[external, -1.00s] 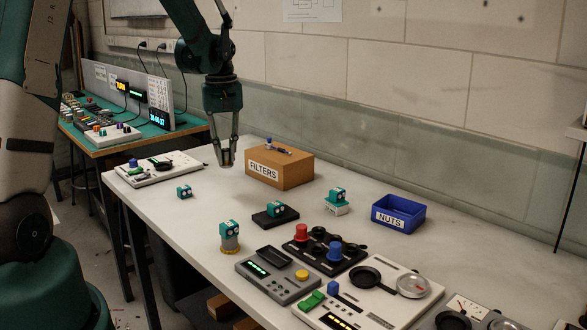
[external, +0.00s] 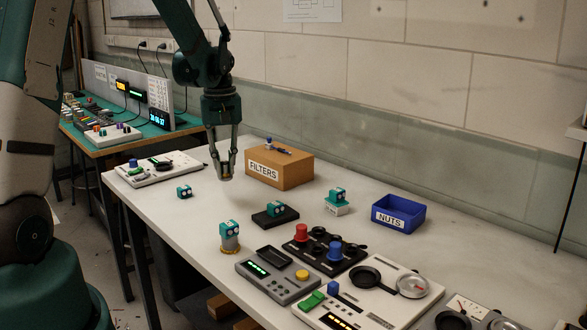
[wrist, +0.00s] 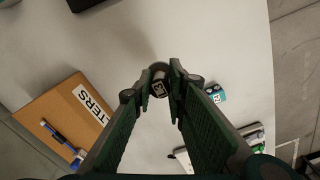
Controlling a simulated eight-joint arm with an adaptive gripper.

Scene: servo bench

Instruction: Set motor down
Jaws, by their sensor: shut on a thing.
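My gripper (external: 225,177) is low over the white bench, in front of the FILTERS box. It is shut on the motor, a small grey and dark piece that shows between the fingertips in the wrist view (wrist: 158,87). The motor's end carries a small dark label with pale marks. Most of its side is hidden by the fingers. A soft shadow lies on the bench close around it. I cannot tell whether the motor touches the bench.
The cardboard FILTERS box (external: 280,171) stands right of my gripper, with a blue tool on top. A teal block (external: 184,191) lies to the left. Another sits on a black pad (external: 275,219). A blue NUTS bin (external: 398,217) is farther right. Control panels fill the front.

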